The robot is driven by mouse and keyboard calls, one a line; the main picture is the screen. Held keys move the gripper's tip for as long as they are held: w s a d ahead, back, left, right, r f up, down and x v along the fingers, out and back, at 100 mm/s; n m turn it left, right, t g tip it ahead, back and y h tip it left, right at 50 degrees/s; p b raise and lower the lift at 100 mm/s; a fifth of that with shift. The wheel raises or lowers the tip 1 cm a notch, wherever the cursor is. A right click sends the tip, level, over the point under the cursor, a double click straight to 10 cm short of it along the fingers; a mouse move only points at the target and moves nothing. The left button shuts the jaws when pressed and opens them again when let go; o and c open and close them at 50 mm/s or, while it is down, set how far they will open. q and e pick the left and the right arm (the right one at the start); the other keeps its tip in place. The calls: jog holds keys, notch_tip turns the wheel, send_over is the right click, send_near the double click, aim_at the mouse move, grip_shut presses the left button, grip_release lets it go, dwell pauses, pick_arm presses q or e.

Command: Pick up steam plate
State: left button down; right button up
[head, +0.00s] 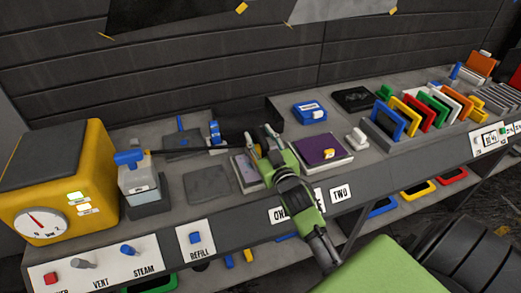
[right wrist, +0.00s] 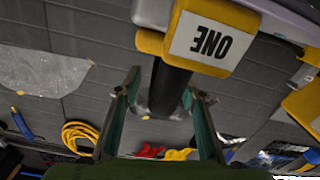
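My right gripper (head: 261,137) is over the bench, just behind the grey-pink plate (head: 241,168) at the station marked ONE. Its two fingers stand apart. In the right wrist view the open fingers (right wrist: 161,88) flank a black post under a yellow block marked ONE (right wrist: 208,40), with a gap on the left side; contact on the right is unclear. A purple plate (head: 312,148) with a yellow knob lies at the station marked TWO. No plate is labelled steam; the word STEAM is on the front panel (head: 143,252). My left gripper is out of view.
A yellow gauge machine (head: 88,165) and a bottle with a blue top (head: 138,180) stand left. A black rod runs from the bottle towards my right gripper. A rack of coloured plates (head: 397,130) and a blue box (head: 309,113) stand right. A dark pad (head: 207,185) lies bare.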

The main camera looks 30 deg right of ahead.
jog(key=shift+w, duration=0.15)
grip_shut()
jog(key=shift+r, duration=0.1)
jog(key=shift+r+b, duration=0.3)
jog(key=shift+r, duration=0.3)
jog(key=s+r, duration=0.1)
jog(key=r, duration=0.1)
jog(key=s+r, duration=0.2)
jog(key=r, duration=0.1)
jog(key=s+r+b, duration=0.1)
jog(key=r, duration=0.1)
jog(key=shift+s+a+r, duration=0.15)
jog(key=shift+s+a, duration=0.05)
jog(key=shift+s, duration=0.1)
jog(key=s+r+p, duration=0.1)
jog(key=s+r, duration=0.3)
jog(key=s, duration=0.5)
jog(key=shift+s+a+r, duration=0.2)
jog(key=shift+a, duration=0.2)
